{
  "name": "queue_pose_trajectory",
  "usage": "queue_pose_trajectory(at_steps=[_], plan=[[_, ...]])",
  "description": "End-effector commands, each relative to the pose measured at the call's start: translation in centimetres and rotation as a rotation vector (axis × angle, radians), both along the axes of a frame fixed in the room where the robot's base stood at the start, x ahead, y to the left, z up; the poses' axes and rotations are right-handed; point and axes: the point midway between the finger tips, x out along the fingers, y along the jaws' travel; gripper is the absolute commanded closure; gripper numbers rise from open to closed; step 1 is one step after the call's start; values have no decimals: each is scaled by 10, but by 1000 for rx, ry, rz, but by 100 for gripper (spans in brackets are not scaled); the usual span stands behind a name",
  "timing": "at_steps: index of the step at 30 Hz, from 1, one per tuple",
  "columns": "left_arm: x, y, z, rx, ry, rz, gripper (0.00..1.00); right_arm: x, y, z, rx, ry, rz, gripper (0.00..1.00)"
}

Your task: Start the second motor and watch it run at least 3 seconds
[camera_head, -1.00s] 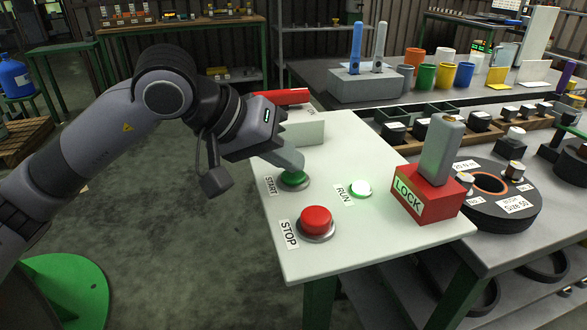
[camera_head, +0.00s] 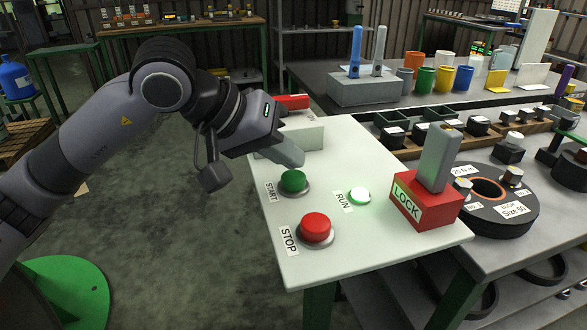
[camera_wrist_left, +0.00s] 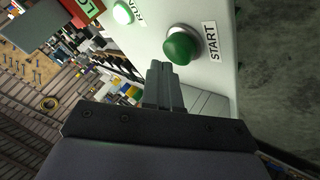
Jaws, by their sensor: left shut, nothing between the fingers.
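The green START button (camera_head: 293,181) sits on the white panel (camera_head: 350,258); it also shows in the left wrist view (camera_wrist_left: 181,46). My left gripper (camera_head: 300,160) is shut and empty, its fingertips just behind and above the green button and apart from it. In the wrist view its closed fingers (camera_wrist_left: 162,68) point toward the button. The RUN lamp (camera_head: 359,195) is lit white with a green rim. The red STOP button (camera_head: 316,228) is at the panel's near left. The red LOCK block (camera_head: 426,206) holds an upright grey handle (camera_head: 439,160) at the right. No right gripper shows.
A pale box (camera_head: 303,139) and a red handle (camera_head: 292,102) are at the panel's back. A black disc labelled Size 50 (camera_head: 515,212) lies to the right. Coloured cups (camera_head: 444,78) stand on the back table. Air above the panel's front is clear.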

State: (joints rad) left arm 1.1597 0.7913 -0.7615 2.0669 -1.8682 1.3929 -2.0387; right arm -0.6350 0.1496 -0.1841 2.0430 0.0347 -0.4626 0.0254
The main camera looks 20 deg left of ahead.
Motion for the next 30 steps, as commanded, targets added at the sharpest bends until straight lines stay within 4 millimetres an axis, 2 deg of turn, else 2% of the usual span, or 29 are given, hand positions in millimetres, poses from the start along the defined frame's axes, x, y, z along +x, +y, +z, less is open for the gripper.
queue_pose_trajectory(at_steps=[14,27,30], plan=[[0,0,9,-2,-4,0,100,-1,-1,4,-4,1,2,57],[0,0,51,-3,-3,0,100,-1,-1,31,-4,2,3,57],[0,0,55,-2,-3,0,100,-1,-1,33,-4,2,3,57]])
